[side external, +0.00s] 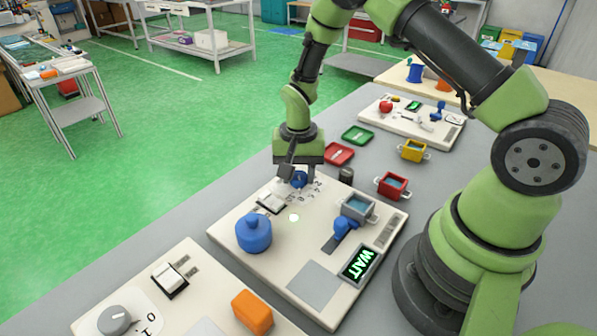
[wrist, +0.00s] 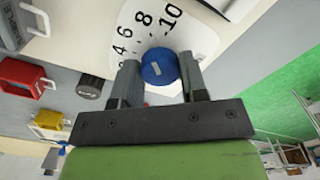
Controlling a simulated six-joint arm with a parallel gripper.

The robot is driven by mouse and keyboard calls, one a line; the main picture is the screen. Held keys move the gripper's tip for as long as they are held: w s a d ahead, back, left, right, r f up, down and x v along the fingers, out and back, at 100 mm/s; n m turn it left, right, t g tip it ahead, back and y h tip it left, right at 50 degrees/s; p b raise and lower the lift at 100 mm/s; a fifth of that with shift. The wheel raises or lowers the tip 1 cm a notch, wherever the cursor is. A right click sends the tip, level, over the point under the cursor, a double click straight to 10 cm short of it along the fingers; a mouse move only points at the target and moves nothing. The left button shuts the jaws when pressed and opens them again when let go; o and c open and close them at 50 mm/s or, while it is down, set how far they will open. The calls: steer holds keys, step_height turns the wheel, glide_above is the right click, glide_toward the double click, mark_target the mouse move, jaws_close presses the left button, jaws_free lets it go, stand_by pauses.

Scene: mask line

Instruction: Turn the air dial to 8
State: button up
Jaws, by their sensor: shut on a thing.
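The air dial is a round blue knob (wrist: 158,68) on a white scale plate (wrist: 198,42) with black numbers; 4, 6, 8 and 10 show in the wrist view. A small pale mark is on the knob's face, but I cannot tell which number it points at. In the side view the knob (side external: 299,180) is mostly hidden under my gripper. My gripper (wrist: 160,78) has its two fingers on either side of the knob and is shut on it. The dial sits on the far part of the cream panel (side external: 225,232).
The panel also carries a blue lidded pot (side external: 253,234), a black-and-white switch (side external: 271,203), a grey box (side external: 358,208), a blue lever (side external: 346,226) and a WAIT display (side external: 359,263). Red (side external: 392,186) and yellow (side external: 414,150) boxes and a dark cylinder (side external: 346,176) stand behind it.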

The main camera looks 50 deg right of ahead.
steer(key=o, duration=0.9)
step_height(320, 180, up, 10)
steer(key=shift+f, duration=0.1)
step_height(320, 180, up, 9)
steer(key=n+t, duration=0.2)
glide_above(298, 175)
steer(key=s+a, duration=0.2)
steer(key=s, duration=0.1)
steer(key=s+a+r+n+t, duration=0.1)
steer(key=s+r, duration=0.2)
steer(key=s, duration=0.2)
steer(key=s+a+r+n+t+y, duration=0.1)
steer(key=s+r+n+t, duration=0.1)
steer(key=s, duration=0.3)
steer(key=s+a+r+n+t+y, duration=0.1)
steer(key=s+a+r+t, duration=0.1)
steer(key=s+r, duration=0.2)
steer(key=shift+s+a+r+n, duration=0.1)
steer(key=shift+s+r+n, duration=0.05)
steer(key=shift+s, duration=0.25)
steer(key=shift+s+r+n, duration=0.1)
steer(key=shift+s+n, duration=0.05)
steer(key=shift+s, duration=0.25)
